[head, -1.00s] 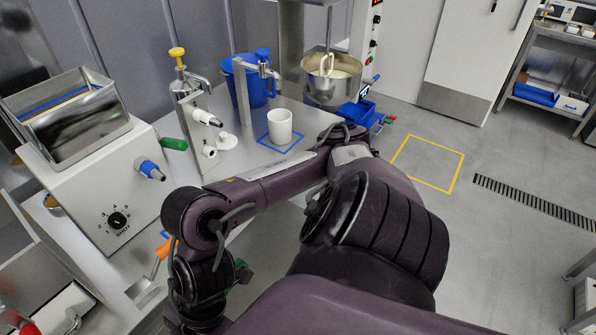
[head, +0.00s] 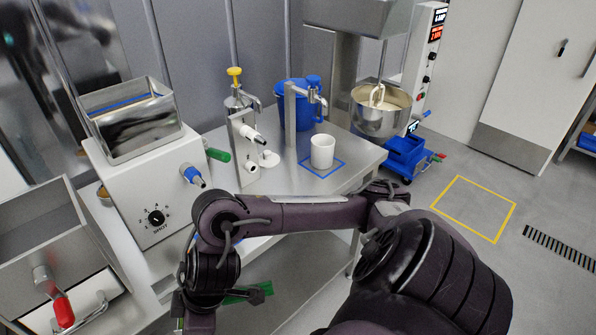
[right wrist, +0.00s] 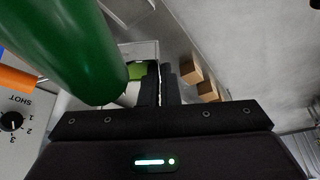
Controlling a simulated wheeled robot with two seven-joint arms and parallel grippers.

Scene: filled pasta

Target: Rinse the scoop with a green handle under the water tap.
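A green handle (head: 218,155) sticks out beside the white machine in the head view; what it belongs to is hidden. In the right wrist view a large green cylinder (right wrist: 75,45) fills the upper left, close to the camera and beside my fingers; I cannot tell whether it is the scoop's handle. My right gripper (right wrist: 157,75) has its fingers nearly together with only a thin gap and nothing visible between them. A metal post with a tap-like spout (head: 290,115) stands at the back of the table. My left gripper is out of view.
A white cup (head: 322,151) stands in a blue square near the spout, with a blue bucket (head: 300,95) behind. The white machine (head: 135,175) with a dial and a mixer bowl (head: 380,112) flank the table. A flat green thing (head: 245,297) shows below my right forearm.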

